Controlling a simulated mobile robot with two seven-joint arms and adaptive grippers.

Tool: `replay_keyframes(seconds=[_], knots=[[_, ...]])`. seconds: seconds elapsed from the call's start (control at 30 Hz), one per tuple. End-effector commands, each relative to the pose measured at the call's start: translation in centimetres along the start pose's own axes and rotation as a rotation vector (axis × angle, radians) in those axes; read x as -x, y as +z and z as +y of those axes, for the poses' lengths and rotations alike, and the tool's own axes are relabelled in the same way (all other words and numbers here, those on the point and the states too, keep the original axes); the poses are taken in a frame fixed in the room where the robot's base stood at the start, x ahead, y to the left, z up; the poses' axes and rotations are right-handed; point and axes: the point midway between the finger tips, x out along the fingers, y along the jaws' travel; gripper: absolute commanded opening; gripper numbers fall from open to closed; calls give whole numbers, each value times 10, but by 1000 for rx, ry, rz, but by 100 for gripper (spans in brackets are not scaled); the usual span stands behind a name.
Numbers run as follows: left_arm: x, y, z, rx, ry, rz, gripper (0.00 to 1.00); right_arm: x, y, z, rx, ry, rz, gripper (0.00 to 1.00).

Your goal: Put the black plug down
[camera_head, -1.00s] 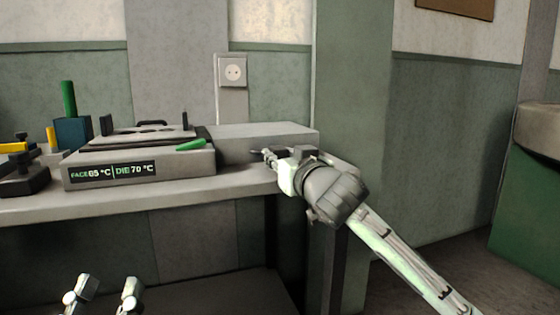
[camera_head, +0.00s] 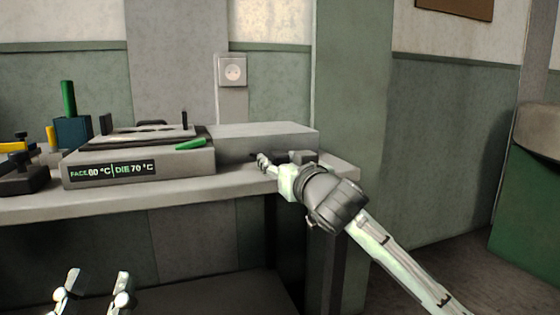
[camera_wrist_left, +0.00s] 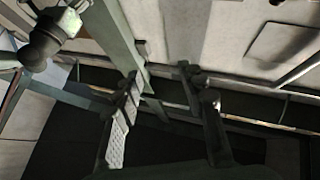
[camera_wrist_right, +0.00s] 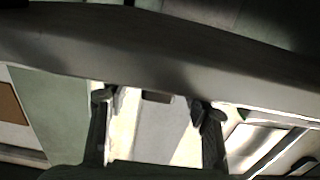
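My right gripper (camera_head: 262,162) is low over the right end of the bench, beside the grey platform. In the right wrist view (camera_wrist_right: 153,103) its two fingers are spread apart. A small grey-dark block (camera_wrist_right: 157,97) shows between them there, and I cannot tell whether it is the black plug. In the head view a small dark piece (camera_head: 282,156) shows just behind the gripper; it may be the plug, partly hidden by the hand. My left gripper (camera_head: 97,280) is low in front of the bench, open and empty; its spread fingers show in the left wrist view (camera_wrist_left: 165,80).
A blue block (camera_head: 73,133) and yellow-handled tools (camera_head: 14,147) stand left. A socket (camera_head: 233,71) is on the wall.

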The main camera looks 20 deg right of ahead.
Motion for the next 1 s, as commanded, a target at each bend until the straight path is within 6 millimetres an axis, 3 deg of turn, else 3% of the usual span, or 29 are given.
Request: replay_keyframes(seconds=[0.23,0.37,0.8,1.0], knots=[[-2,0,0,-2,0,-1,40,0,-2,0,1,0,1,51],[-3,8,0,1,-1,-66,40,0,-16,0,3,-1,3,51],[0,19,2,6,1,-130,40,93,-12,0,0,-1,0,51],[0,22,3,8,2,-147,40,115,-12,0,0,0,0,51]])
